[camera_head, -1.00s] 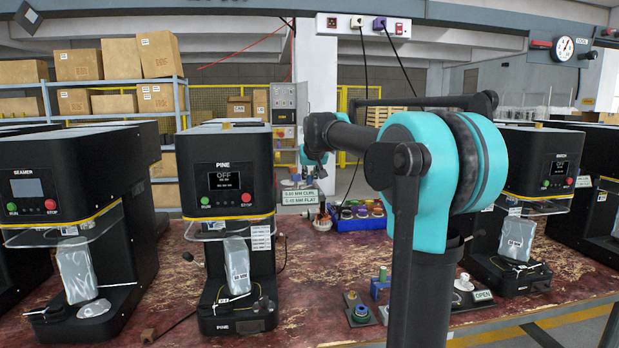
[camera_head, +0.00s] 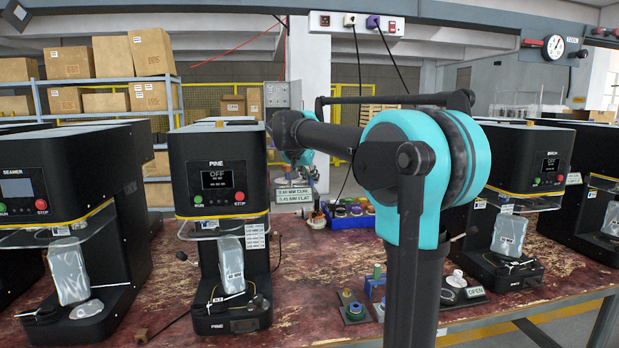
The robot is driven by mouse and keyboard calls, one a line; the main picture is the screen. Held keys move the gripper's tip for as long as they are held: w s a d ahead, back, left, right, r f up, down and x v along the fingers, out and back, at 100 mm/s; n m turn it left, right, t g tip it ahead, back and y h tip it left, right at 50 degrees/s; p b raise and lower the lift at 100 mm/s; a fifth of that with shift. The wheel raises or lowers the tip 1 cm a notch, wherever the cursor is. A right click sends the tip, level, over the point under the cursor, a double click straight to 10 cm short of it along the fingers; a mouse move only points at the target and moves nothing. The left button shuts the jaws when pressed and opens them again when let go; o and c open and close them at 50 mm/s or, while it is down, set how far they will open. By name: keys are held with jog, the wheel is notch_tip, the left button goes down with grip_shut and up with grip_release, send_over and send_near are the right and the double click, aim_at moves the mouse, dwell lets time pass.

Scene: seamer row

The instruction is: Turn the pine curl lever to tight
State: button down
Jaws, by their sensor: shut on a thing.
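The pine machine (camera_head: 222,178) stands left of centre, black, with PINE on its front and OFF on its screen. A small dark lever with a knob (camera_head: 183,257) sticks out at its lower left. A thin dark rod (camera_head: 278,248) shows at its right side; I cannot tell which of these is the curl lever, or its setting. My arm reaches away toward the pine machine's right side.
A grey pouch (camera_head: 231,262) stands in the pine machine. The seamer (camera_head: 60,185) is to its left, and another machine (camera_head: 520,185) stands at right. A sign reading CURL and FLAT (camera_head: 293,194), a blue bin (camera_head: 352,217) and small coloured parts (camera_head: 352,306) are on the worn red bench (camera_head: 300,285).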

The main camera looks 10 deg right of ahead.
jog(key=shift+s+m, duration=0.2)
jog(key=shift+m, duration=0.1)
jog(key=c, duration=1.5)
grip_release()
jog(key=shift+o, duration=0.2)
jog(key=v, duration=1.2)
jog(key=shift+w+a, duration=0.15)
jog(key=shift+c, duration=0.4)
